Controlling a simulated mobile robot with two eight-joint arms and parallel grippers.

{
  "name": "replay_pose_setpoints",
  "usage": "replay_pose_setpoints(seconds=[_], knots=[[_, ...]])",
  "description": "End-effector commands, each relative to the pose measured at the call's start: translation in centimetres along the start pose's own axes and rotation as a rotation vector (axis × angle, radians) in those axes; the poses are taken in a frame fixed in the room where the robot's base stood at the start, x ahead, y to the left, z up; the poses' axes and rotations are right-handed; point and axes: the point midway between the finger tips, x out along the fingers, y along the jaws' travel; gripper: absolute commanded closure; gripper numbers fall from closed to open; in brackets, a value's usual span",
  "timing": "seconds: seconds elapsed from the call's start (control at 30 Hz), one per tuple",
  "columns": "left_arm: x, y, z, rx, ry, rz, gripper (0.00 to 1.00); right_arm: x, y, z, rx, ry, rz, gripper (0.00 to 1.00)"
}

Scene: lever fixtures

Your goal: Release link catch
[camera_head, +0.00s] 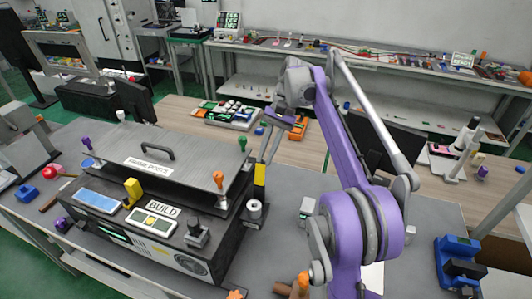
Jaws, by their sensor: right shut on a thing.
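A black machine (165,245) with a "BUILD" label stands on the grey table at left. At its right end is an upright yellow-and-black piece (259,178), which seems to be the catch. My purple and grey right arm rises from the lower right and bends over at the top. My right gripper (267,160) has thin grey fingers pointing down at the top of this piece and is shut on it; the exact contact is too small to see. My left gripper is not in view.
A dark lid (168,150) with a handle and coloured knobs sits above the machine. A white cylinder (254,209) stands just below the yellow-and-black piece. A blue-and-black fixture (459,264) stands at the lower right.

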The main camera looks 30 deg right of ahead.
Motion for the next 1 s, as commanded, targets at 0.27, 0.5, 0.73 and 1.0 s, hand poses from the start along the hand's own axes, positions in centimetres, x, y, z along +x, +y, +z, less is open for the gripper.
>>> replay_pose_setpoints(seconds=[0.27,0.5,0.73,1.0], knots=[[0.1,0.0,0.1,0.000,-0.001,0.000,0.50,0.1,0.0,-0.4,0.002,0.009,-0.002,0.65],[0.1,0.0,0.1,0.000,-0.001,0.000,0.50,0.1,0.0,-0.2,0.002,0.007,-0.002,0.53],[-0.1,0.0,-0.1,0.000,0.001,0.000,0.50,-0.7,0.0,-0.2,0.002,0.007,-0.002,0.53],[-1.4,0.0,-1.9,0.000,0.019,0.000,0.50,-6.0,-0.1,-0.1,0.001,0.009,-0.005,0.53]])
